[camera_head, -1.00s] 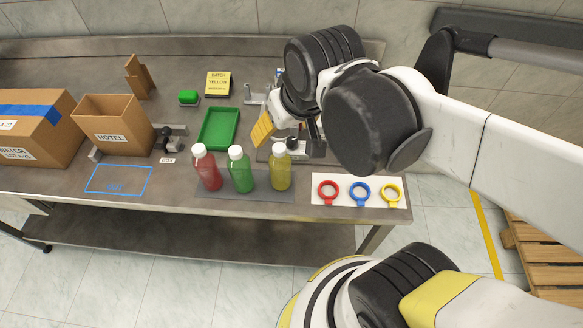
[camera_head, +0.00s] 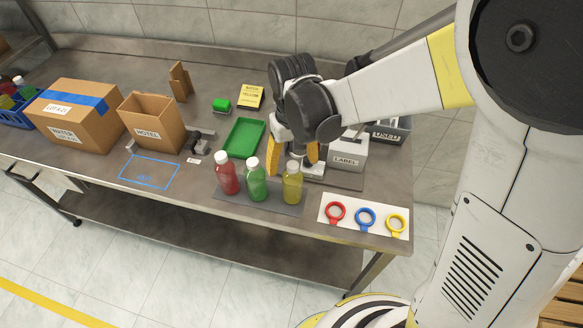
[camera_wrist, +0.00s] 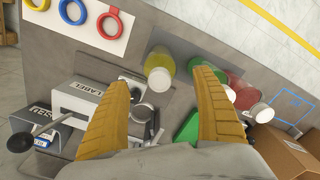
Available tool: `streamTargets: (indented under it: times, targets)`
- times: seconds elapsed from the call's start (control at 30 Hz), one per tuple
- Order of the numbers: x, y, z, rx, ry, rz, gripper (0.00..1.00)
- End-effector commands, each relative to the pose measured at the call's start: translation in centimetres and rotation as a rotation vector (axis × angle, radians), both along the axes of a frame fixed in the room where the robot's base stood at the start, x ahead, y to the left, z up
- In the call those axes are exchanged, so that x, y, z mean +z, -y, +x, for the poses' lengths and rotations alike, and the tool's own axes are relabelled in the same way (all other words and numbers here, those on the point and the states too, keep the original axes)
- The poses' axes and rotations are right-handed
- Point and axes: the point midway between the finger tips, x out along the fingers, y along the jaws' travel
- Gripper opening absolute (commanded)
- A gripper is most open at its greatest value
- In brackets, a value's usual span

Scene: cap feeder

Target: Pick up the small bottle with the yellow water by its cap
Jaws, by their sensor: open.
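The small bottle with yellow liquid (camera_head: 292,188) stands upright on a dark mat, at the right end of a row of three bottles. Its white cap (camera_head: 293,167) is on top. In the wrist view the yellow bottle (camera_wrist: 158,66) shows with its cap (camera_wrist: 160,79) facing the camera, ahead of and between the fingers. My gripper (camera_head: 293,164) has yellow-orange fingers, spread apart and empty, behind and above the bottle. In the wrist view my gripper (camera_wrist: 163,105) is also open, with nothing between its fingertips. No contact with the cap shows.
The green bottle (camera_head: 256,184) stands close left of the yellow one, and the red bottle (camera_head: 227,177) beyond it. A card with colored rings (camera_head: 365,217) lies right. A label machine (camera_head: 346,157) and green tray (camera_head: 243,138) are behind. Boxes stand left.

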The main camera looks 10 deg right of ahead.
Motion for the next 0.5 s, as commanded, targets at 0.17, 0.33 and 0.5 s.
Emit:
streamTargets:
  times: [0.17,0.33,0.5]
  targets:
    - [-1.2,0.0,0.0,0.0,0.001,0.0,0.77]
    - [-3.8,0.0,-0.1,0.0,0.001,0.0,0.77]
    - [-5.8,0.0,-0.1,0.0,0.001,0.0,0.77]
